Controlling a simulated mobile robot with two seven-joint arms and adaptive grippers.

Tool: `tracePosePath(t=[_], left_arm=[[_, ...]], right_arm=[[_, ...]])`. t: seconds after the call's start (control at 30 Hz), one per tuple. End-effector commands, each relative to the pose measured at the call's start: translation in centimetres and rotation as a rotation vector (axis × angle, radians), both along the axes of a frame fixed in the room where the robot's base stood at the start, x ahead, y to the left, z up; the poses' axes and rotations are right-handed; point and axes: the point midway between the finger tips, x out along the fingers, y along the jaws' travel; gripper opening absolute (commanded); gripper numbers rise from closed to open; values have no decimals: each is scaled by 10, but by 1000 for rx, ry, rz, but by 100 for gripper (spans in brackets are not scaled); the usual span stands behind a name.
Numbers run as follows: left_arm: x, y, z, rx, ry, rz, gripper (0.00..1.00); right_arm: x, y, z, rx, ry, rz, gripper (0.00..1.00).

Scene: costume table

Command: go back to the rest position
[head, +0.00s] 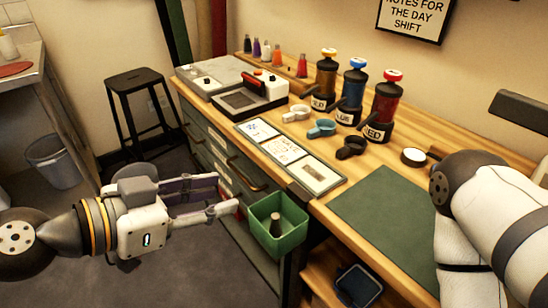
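My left gripper (226,193) reaches in from the left over the floor, in front of the drawers. Its two fingers are spread apart, point right, and have nothing between them. The fingertips are just left of the green bin (292,244) and look apart from it, though the depth is hard to judge. My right arm (490,205) comes in at the right edge, over the right end of the table. It bends downward and out of the picture, so the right gripper is hidden from view.
The wooden table (393,163) carries a press-like machine (250,98), labelled dispensers (384,108), cups (322,128), cards (282,150) and a green mat (390,205). A black stool (138,80) and a bucket (52,160) stand at the left. The floor at lower left is clear.

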Motion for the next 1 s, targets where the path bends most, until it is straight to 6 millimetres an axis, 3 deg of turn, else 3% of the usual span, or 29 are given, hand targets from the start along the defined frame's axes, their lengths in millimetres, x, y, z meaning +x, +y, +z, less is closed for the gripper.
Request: tracePosePath(t=[0.07,0.17,0.27,0.3,0.43,0.5,0.63,0.73,1.0], left_arm=[[-6,0,-15,8,59,7,36],[-33,4,-74,38,290,58,36],[-90,21,-153,110,622,172,36],[-117,31,-180,149,747,228,36],[-210,73,-246,312,1074,435,36],[-253,96,-265,403,1187,541,36],[-305,127,-279,526,1291,682,36],[-320,137,-282,564,1313,729,36],[-321,137,-283,564,1317,736,36]], right_arm=[[1,0,1,0,-3,0,40],[4,0,4,0,-12,0,40],[8,0,8,0,-27,0,40],[9,0,9,0,-32,0,40],[14,0,14,0,-50,0,40],[16,0,16,1,-57,-1,40],[19,0,19,0,-66,-1,40],[19,0,19,0,-67,-1,40],[19,0,18,0,-65,-2,40]])
